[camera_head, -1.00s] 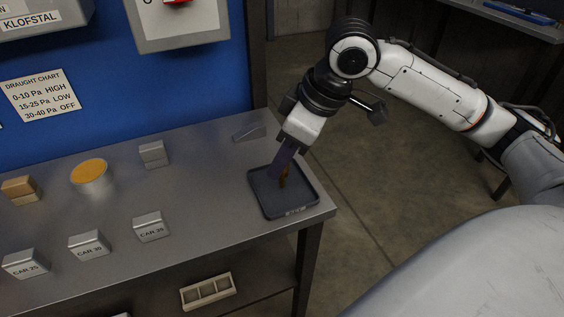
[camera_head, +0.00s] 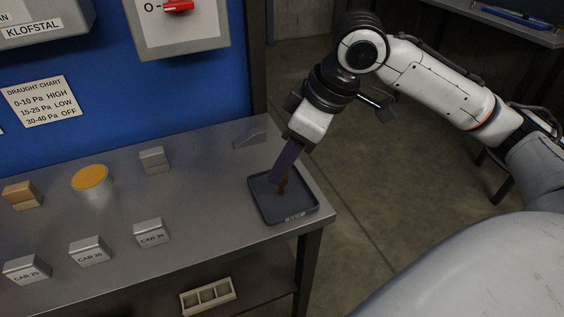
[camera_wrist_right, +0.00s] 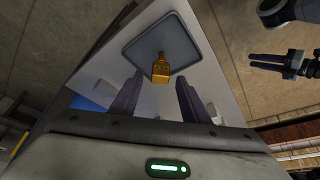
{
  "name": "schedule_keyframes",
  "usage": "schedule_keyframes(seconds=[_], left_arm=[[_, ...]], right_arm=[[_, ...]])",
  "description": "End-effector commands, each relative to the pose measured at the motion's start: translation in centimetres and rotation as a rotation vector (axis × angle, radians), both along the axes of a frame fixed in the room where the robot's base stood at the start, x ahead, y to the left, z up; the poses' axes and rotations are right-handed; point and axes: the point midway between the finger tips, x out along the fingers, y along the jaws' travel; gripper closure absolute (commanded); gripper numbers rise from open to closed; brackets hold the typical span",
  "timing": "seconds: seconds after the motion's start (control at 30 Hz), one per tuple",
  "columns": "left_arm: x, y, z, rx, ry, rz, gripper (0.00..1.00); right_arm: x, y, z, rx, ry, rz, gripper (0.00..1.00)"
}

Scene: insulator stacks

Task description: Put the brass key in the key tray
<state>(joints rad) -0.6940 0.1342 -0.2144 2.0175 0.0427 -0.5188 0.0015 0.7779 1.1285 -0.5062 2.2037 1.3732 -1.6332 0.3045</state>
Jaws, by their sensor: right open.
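The brass key (camera_head: 283,185) is over the dark key tray (camera_head: 291,217), inside its outline, at the table's right end. In the right wrist view the key (camera_wrist_right: 160,68) shows against the floor of the tray (camera_wrist_right: 188,27), just beyond and between my fingertips. I cannot tell whether it lies flat or leans. My right gripper (camera_head: 280,178) is open, pointing down over the tray, its fingers apart and clear of the key in the right wrist view (camera_wrist_right: 158,85). My left gripper (camera_wrist_right: 268,61) appears at the upper right of the right wrist view; its jaw gap is unclear.
An orange-topped round container (camera_head: 91,181), a wooden block (camera_head: 22,195) and a small metal block (camera_head: 154,160) stand left of the tray. Several labelled metal blocks, one reading CAR 30 (camera_head: 90,251), line the front. A grey wedge (camera_head: 250,139) lies behind the tray.

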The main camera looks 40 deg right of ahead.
Motion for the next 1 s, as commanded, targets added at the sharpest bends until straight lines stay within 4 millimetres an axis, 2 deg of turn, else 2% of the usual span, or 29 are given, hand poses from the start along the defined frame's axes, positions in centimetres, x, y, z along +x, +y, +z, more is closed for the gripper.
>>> schedule_keyframes(seconds=[0.03, 0.2, 0.4, 0.6, 1.0], left_arm=[[0.1, 0.0, 0.6, 0.002, -0.002, -0.001, 0.69], [0.4, 0.0, 1.6, 0.005, -0.009, -0.001, 0.69], [0.6, -0.1, 2.2, 0.003, -0.011, 0.002, 0.69], [0.3, -0.1, 2.0, 0.002, -0.002, 0.004, 0.69], [0.0, -0.1, 1.7, 0.003, 0.006, 0.004, 0.69]], right_arm=[[-0.3, -0.3, 1.5, -0.003, -0.006, -0.001, 0.58], [-1.5, -1.1, 5.0, -0.002, -0.006, -0.003, 0.58], [-2.6, -1.7, 7.9, -0.002, -0.002, -0.001, 0.58], [-3.1, -1.9, 9.0, -0.001, -0.002, -0.001, 0.58], [-3.1, -2.0, 9.0, -0.002, -0.001, -0.001, 0.58]])
